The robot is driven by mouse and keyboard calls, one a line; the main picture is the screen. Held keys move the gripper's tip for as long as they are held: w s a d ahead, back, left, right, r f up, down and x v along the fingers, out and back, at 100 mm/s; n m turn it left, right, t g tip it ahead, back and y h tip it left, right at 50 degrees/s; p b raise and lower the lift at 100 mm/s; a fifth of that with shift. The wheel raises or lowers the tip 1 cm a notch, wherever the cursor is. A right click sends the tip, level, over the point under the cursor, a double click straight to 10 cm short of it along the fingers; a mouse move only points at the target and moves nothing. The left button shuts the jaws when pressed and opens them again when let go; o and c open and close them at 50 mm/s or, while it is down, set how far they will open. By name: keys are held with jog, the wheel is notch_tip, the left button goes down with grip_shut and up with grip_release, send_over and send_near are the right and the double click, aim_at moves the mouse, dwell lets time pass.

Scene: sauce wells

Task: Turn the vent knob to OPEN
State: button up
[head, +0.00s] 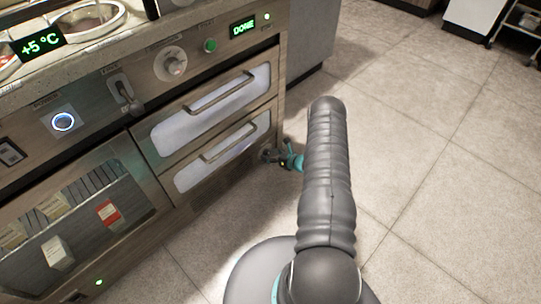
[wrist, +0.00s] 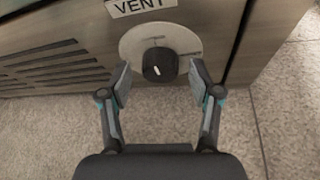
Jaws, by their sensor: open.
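The vent knob (wrist: 159,66) is a black dial with a white pointer mark on a round pale plate (wrist: 183,42), under a VENT label (wrist: 141,6) in the wrist view. Its pointer tilts slightly; the plate's lettering is too small to read. My gripper (wrist: 162,83) is open, its fingertips on either side of the knob and apart from each other. I cannot tell whether they touch it. In the head view my gripper (head: 290,160) is small and low at the cabinet's right corner, and the knob is mostly hidden there.
Slatted vents (wrist: 50,68) lie left of the knob. A control panel with a knob (head: 171,64), a green button (head: 210,45) and a DONE display (head: 243,27) is higher up.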

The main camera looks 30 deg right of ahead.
jog(key=c, duration=1.1)
jog(key=shift+c, duration=0.2)
jog(key=shift+f+b, duration=0.1)
jog(key=shift+b, duration=0.4)
jog(key=m+b, duration=0.1)
jog(key=b, duration=0.1)
jog(key=m+y+b, duration=0.1)
jog(key=b, duration=0.1)
jog(key=shift+f, duration=0.25)
jog(key=m+y+b, duration=0.2)
jog(key=m+b, duration=0.1)
jog(key=b, duration=0.1)
jog(key=shift+d, duration=0.1)
jog(key=m+y, duration=0.2)
jog(key=m, duration=0.2)
jog(key=shift+r+m+t+b, duration=0.1)
jog(key=shift+m+t+b, duration=0.2)
jog(key=shift+m+t, duration=0.1)
jog(key=m, duration=0.2)
jog(key=m+t+y, duration=0.1)
jog(key=m, duration=0.1)
jog(key=shift+m+t+y, duration=0.3)
